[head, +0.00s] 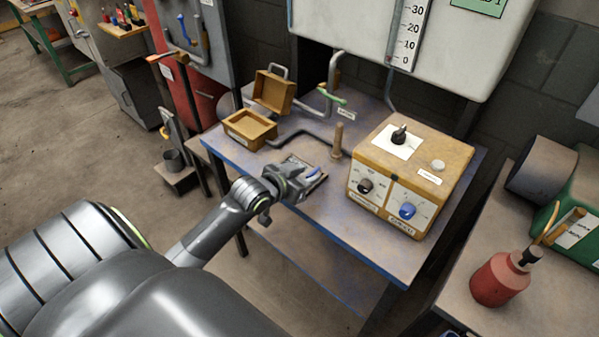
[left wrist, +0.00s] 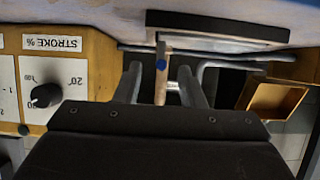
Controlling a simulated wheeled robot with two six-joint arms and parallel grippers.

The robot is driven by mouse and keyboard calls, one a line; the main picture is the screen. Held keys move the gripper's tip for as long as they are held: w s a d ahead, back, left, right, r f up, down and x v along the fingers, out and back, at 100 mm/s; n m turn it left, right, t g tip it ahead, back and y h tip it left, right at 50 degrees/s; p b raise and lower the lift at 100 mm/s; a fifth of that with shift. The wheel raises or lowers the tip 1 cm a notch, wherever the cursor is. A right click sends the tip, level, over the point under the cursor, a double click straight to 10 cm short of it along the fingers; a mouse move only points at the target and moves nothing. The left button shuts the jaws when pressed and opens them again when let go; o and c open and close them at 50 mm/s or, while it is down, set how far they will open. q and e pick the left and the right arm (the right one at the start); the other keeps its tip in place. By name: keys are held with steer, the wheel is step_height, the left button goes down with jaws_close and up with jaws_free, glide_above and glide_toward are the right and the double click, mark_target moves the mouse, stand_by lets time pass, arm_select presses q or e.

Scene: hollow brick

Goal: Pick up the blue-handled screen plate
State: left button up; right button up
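The screen plate (head: 322,181) lies on the blue-edged table, partly hidden behind my left gripper in the head view. A small blue piece, seemingly its handle (head: 313,172), shows right at the gripper's fingers. My left gripper (head: 303,179) is over the near part of the table beside the plate; contact cannot be told. In the left wrist view its two fingers (left wrist: 160,86) are apart, with an upright wooden peg (left wrist: 160,85) seen beyond the gap. A dark-edged flat piece (left wrist: 215,25), probably the plate, crosses the top of that view. My right gripper is not in view.
The table (head: 345,235) also carries a yellow control box (head: 450,160) at right, an open yellow case (head: 238,133) at the back left and a wooden peg (head: 337,143). Bent grey pipes (head: 300,135) lie behind. A red bottle (head: 497,281) stands on another bench at right.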

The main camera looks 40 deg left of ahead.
mark_target(310, 174)
arm_select(q)
steer(key=x, duration=0.4)
jaws_close()
